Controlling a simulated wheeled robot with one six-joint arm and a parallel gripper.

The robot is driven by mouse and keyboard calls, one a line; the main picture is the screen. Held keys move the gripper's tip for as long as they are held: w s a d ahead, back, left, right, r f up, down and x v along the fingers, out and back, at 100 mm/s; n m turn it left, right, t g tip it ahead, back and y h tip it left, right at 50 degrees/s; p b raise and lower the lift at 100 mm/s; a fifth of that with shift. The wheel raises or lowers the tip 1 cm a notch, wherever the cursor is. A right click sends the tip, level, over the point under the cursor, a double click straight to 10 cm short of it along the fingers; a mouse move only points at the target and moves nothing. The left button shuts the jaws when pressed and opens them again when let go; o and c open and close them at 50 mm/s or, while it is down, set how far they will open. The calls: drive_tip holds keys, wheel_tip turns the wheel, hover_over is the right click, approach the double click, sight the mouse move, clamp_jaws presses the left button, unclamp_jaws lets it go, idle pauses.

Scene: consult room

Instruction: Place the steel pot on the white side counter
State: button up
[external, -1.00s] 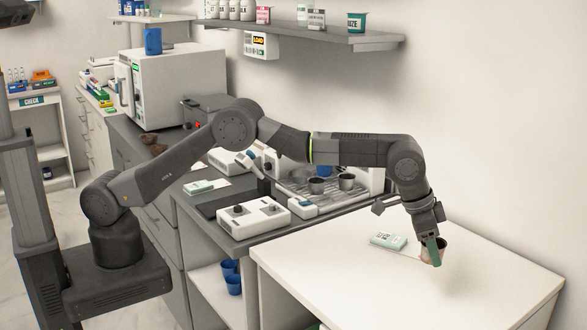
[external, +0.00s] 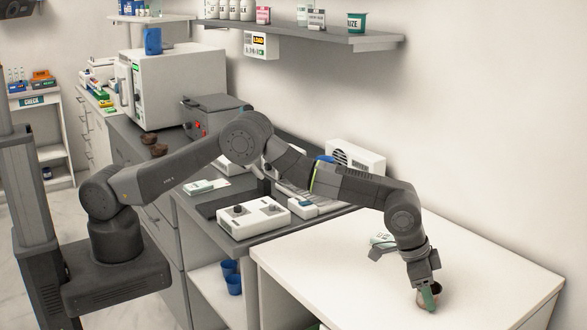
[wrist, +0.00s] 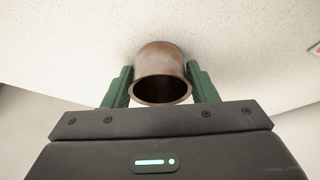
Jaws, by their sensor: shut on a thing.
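The steel pot (wrist: 160,66) is a small brownish metal cup, seen in the wrist view between the green fingers of my gripper (wrist: 160,88). In the external view the pot (external: 421,301) is partly hidden behind a green finger. My gripper (external: 430,296) is shut on the pot and points down over the white side counter (external: 350,270). The pot is at or very close to the counter surface; I cannot tell whether its base touches.
A pale green-and-white box (external: 382,241) lies on the counter behind my wrist. A wall shelf (external: 320,37) hangs above. The counter around the pot is clear.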

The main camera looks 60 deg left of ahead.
drive_tip(key=shift+f, duration=0.2)
drive_tip(key=o, duration=1)
drive_tip(key=shift+r, duration=0.1)
drive_tip(key=shift+c, duration=0.2)
drive_tip(key=shift+r, duration=0.3)
drive_tip(key=b+v, duration=0.2)
drive_tip(key=v, duration=0.9)
drive_tip(key=shift+s+a+r, duration=0.15)
drive_tip(key=shift+a+r, duration=0.05)
drive_tip(key=shift+r, duration=0.1)
